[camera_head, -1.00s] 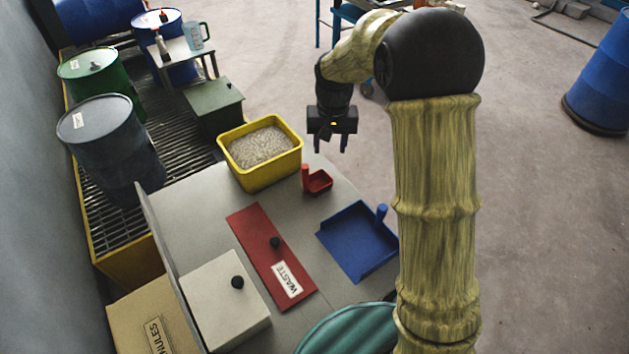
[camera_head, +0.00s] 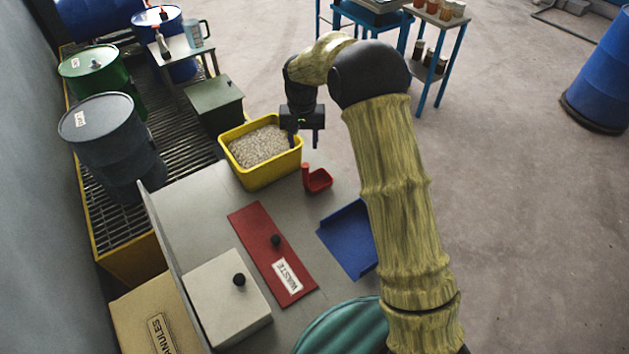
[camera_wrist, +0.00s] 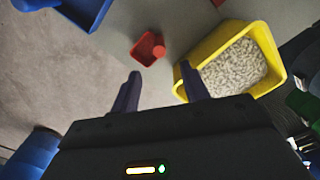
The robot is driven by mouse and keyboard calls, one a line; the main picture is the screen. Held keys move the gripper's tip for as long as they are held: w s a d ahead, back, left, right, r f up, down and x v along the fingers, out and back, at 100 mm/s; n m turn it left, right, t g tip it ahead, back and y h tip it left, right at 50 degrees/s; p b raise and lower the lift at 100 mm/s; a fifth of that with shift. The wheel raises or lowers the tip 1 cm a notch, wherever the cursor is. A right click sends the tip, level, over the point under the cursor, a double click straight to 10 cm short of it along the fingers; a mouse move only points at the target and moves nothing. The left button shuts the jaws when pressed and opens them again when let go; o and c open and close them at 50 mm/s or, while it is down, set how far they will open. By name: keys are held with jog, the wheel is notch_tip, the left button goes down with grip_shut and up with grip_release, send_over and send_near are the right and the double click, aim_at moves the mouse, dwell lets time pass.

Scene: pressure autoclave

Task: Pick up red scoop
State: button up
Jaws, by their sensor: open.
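The red scoop (camera_head: 318,180) lies on the grey table beside the yellow bin, with its handle standing up at its left side. In the wrist view the red scoop (camera_wrist: 148,48) shows beyond the fingertips, a little left of the middle between them. My gripper (camera_head: 303,142) is open and empty, above the table's back edge at the right side of the yellow bin. In the wrist view my gripper (camera_wrist: 160,76) has its two dark fingers apart, and the right finger overlaps the yellow bin's edge in the picture.
The yellow bin (camera_head: 272,177) of pale granules stands close left of the scoop. A blue dustpan-like tray (camera_head: 345,240) lies in front, partly hidden by my arm. A red WASTE lid (camera_head: 262,245) and a pale box (camera_head: 228,300) are nearer. Table between them is clear.

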aim_at(304, 164)
notch_tip(304, 164, down, 9)
jog(key=shift+r+p, duration=0.1)
jog(key=shift+p, duration=0.9)
jog(key=shift+w+d+f+p, duration=0.15)
jog(key=shift+f+p, duration=0.55)
jog(key=shift+f, duration=0.65)
jog(key=shift+w+a+f+p, duration=0.15)
jog(key=shift+f+p, duration=0.5)
jog(key=shift+f, duration=0.65)
jog(key=shift+d, duration=0.1)
grip_shut()
